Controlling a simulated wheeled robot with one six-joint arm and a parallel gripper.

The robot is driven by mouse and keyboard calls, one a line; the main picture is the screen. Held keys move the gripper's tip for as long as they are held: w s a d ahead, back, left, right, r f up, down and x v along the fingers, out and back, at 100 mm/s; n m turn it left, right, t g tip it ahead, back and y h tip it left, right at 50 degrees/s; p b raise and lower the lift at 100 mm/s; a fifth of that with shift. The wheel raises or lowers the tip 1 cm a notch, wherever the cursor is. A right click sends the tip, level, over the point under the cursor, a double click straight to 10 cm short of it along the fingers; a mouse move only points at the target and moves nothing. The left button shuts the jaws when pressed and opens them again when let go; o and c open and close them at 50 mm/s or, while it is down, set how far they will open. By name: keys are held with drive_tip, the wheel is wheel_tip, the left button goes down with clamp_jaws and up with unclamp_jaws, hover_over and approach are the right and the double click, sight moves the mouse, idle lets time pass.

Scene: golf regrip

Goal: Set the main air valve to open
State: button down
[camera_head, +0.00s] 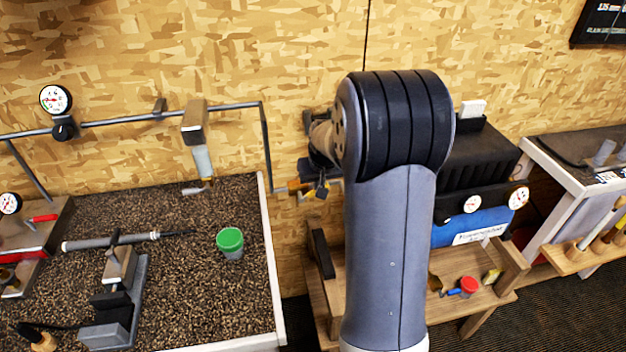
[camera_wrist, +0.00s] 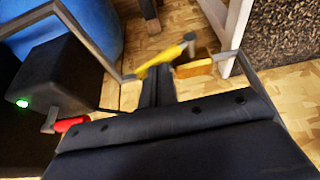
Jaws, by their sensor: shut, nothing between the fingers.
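A yellow lever (camera_wrist: 165,58), which looks like the main air valve's handle, sits by the grey pipe (camera_wrist: 92,42) in the wrist view. It lies slantwise there; I cannot tell whether this is its open or shut setting. My gripper (camera_wrist: 158,80) is shut and empty, with its dark fingers close to the lever; contact is unclear. An orange-brown piece (camera_wrist: 196,68) is just right of the fingers. In the head view my gripper (camera_head: 318,188) is by the wall pipe, partly hidden behind my arm, and the valve is hard to make out.
A blue tank (camera_head: 470,226) with gauges and a black top stands right of my arm. The wrist view shows a red handle (camera_wrist: 72,124) and a green light (camera_wrist: 22,103) on a black box. The gravel-topped bench (camera_head: 277,285) is at left, with a green-lidded cup (camera_head: 230,242).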

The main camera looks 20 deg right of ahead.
drive_tip(key=shift+s+d+f+y+b, duration=0.2)
drive_tip(key=shift+d+f+y+b, duration=0.1)
drive_tip(key=shift+d+f+b, duration=1.2)
drive_tip(key=shift+a+r+b, duration=0.15)
drive_tip(key=shift+a+b, duration=0.1)
drive_tip(key=shift+b, duration=0.15)
drive_tip(key=d+p+v, duration=0.1)
drive_tip(key=d+v, duration=0.1)
drive_tip(key=v, duration=1.1)
drive_tip(key=shift+s+d+r, duration=0.2)
drive_tip(key=shift+d, duration=0.2)
drive_tip(key=shift+w+f, duration=0.1)
